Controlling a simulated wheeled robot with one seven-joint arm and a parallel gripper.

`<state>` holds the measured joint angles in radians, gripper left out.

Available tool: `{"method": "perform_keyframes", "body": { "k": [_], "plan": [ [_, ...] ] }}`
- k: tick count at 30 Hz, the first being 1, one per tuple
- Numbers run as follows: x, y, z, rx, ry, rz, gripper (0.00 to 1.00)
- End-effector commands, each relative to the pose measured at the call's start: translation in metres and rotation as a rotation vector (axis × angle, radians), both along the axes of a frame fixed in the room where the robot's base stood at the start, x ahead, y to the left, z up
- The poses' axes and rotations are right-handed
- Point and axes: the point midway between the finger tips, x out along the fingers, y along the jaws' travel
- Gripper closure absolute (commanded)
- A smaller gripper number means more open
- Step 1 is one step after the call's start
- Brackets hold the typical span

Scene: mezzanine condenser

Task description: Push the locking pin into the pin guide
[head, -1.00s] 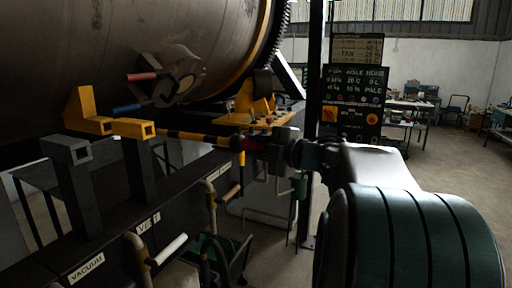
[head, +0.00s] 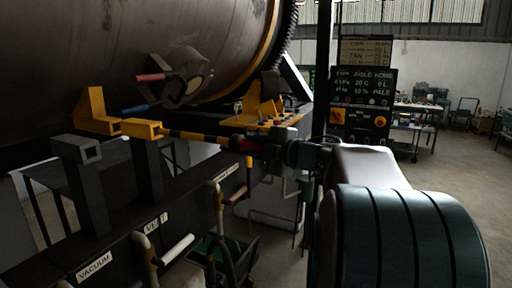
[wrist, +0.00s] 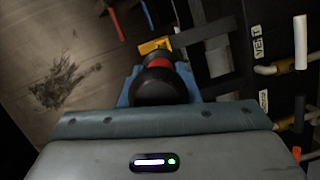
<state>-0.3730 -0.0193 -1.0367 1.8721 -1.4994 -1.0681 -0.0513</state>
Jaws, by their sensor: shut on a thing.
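The locking pin (head: 200,137), a rod with yellow and black stripes and a red collar, lies nearly level in the head view. Its far end meets the yellow square pin guide (head: 142,128) on a dark post; how far it sits inside I cannot tell. My gripper (head: 268,145) is shut on the pin's near end, to the right of the guide. In the wrist view my blue gripper fingers (wrist: 160,92) flank the pin's round black end (wrist: 160,84), with the red collar and the yellow guide (wrist: 153,46) beyond it.
A large drum (head: 120,50) fills the back left, with a yellow bracket (head: 97,112) by the guide. A grey square-ended post (head: 77,149) stands left. Handled levers (head: 175,249) rise in front near VENT and VACUUM labels. A black column (head: 322,70) and display board (head: 361,100) stand behind my arm.

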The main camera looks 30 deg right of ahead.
Motion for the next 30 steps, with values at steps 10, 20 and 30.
{"method": "perform_keyframes", "body": {
  "k": [10,20,30],
  "plan": [
    [0.000,0.000,0.002,0.001,-0.003,0.000,1.00],
    [0.008,0.006,0.001,0.000,-0.003,0.000,1.00],
    [0.022,0.017,0.002,0.002,-0.004,0.000,1.00]
  ]
}}
